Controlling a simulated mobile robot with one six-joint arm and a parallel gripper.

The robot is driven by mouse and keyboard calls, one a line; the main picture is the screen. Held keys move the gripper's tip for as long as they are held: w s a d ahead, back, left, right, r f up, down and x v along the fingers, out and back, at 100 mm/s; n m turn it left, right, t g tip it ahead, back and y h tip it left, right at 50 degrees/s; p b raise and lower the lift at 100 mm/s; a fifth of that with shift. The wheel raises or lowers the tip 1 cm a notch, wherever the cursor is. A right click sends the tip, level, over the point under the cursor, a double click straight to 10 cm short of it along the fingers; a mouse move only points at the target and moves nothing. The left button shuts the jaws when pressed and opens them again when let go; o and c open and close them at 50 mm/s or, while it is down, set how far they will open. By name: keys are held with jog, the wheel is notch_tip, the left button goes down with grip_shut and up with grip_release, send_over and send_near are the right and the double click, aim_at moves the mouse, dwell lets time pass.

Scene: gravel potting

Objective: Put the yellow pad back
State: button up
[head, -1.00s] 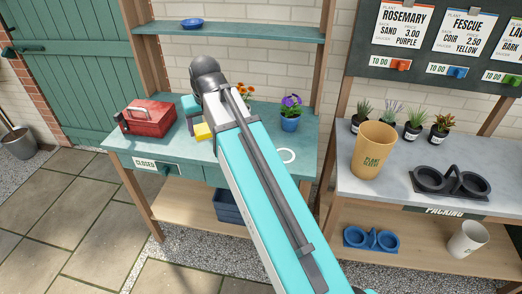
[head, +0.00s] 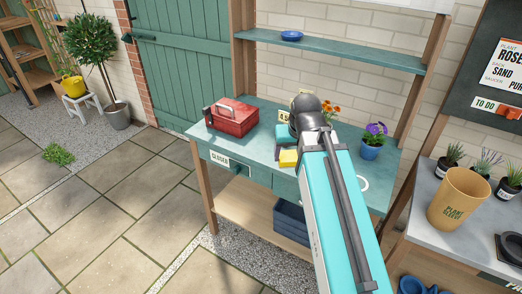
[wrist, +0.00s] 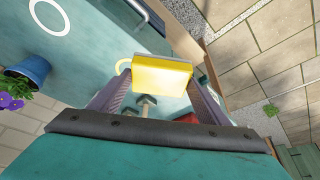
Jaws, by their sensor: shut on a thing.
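My gripper (wrist: 160,88) is shut on the yellow pad (wrist: 160,74), which sits between its two fingertips in the wrist view. In the head view the yellow pad (head: 289,158) shows near the front edge of the teal bench (head: 330,200). Whether it touches the bench top cannot be told. A pale ring marking (head: 363,184) is on the bench to the right of the pad; it also shows in the wrist view (wrist: 49,16). A pale yellowish curve (wrist: 122,66) shows beside the pad's left edge, and the pad hides the rest of it.
A red toolbox (head: 231,117) stands on the bench left of my gripper. A purple-flowered blue pot (head: 371,147) and orange flowers (head: 330,110) stand to the right. A blue saucer (head: 291,36) lies on the shelf above. Paving in front of the bench is clear.

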jog(key=shift+s+d+f, duration=0.25)
jog(key=shift+s+f, duration=0.55)
jog(key=shift+f, duration=0.15)
jog(key=shift+a, duration=0.2)
